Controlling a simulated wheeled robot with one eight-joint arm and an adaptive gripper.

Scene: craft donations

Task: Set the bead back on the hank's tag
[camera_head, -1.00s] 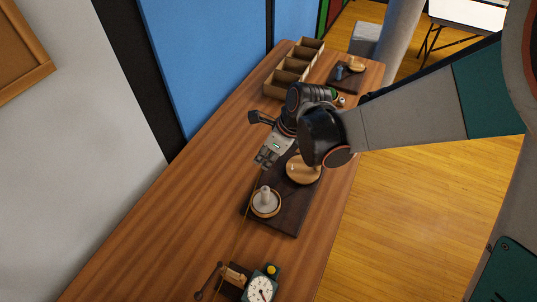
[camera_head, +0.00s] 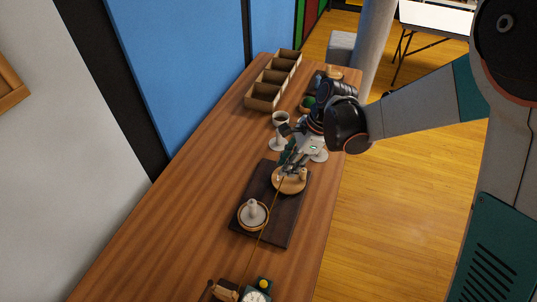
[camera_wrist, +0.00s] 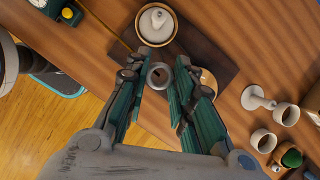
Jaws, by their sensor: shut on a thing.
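My gripper (camera_head: 288,169) is low at the round wooden dish (camera_head: 290,183) on the dark board (camera_head: 246,238). In the wrist view, the fingertips of my gripper (camera_wrist: 159,64) are close around a small grey ring-like piece (camera_wrist: 159,76), apparently the bead, with a dark hole facing the camera. A thin yellow strand (camera_wrist: 107,27) runs to the left finger, where its end is hidden. The wooden dish (camera_wrist: 209,82) is partly behind the right finger. A second dish (camera_head: 240,221) holds a white cone-shaped piece (camera_head: 253,211). I cannot pick out the hank's tag.
White cups (camera_wrist: 263,140) and a white stemmed piece (camera_wrist: 256,98) stand beyond the board. A divided wooden box (camera_head: 263,97) is at the far end. A dial device (camera_head: 257,296) stands at the near end. The table's left side (camera_head: 165,225) is clear.

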